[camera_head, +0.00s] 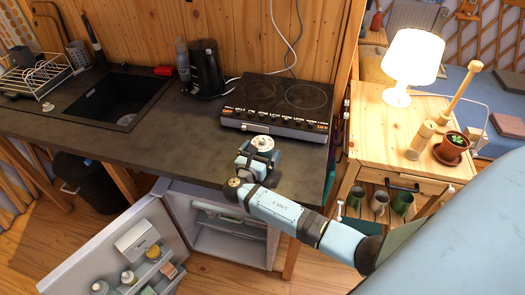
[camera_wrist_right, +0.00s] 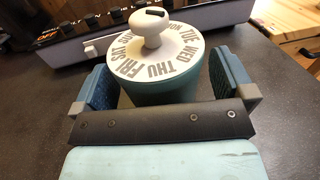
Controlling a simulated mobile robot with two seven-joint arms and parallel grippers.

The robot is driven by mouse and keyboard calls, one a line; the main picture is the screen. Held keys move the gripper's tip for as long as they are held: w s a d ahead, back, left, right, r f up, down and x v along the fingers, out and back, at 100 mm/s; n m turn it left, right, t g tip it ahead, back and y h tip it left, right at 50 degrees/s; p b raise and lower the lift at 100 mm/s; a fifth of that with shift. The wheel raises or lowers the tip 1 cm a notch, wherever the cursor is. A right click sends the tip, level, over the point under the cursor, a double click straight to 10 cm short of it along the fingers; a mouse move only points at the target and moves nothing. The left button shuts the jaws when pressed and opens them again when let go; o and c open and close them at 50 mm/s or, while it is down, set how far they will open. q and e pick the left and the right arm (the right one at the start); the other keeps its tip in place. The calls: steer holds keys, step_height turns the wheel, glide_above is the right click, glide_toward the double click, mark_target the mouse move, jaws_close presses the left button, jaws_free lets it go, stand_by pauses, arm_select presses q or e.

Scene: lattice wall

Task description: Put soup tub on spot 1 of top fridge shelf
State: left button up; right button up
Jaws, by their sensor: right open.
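The soup tub (camera_wrist_right: 165,88) is teal with a white lid that carries day names and a white knob. It stands upright on the dark counter, just in front of the hob; its lid (camera_head: 262,143) shows in the head view. My right gripper (camera_head: 257,158) is open, with one finger on each side of the tub in the right wrist view (camera_wrist_right: 163,82). A gap shows beside the tub, so it is not clamped. The fridge (camera_head: 245,248) stands open under the counter, and its top shelf (camera_head: 232,218) is partly hidden by the counter and my arm. My left gripper is not in view.
The hob (camera_head: 280,105) is close behind the tub, and a black kettle (camera_head: 207,68) is to its left. The open fridge door (camera_head: 120,250) holds jars and cartons. A side table (camera_head: 400,130) with a lamp stands right. The counter (camera_head: 165,145) left of the gripper is clear.

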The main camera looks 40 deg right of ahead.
steer(key=shift+w+d, duration=0.2)
steer(key=shift+d, duration=0.25)
steer(key=shift+c, duration=0.2)
steer(key=c, duration=1.1)
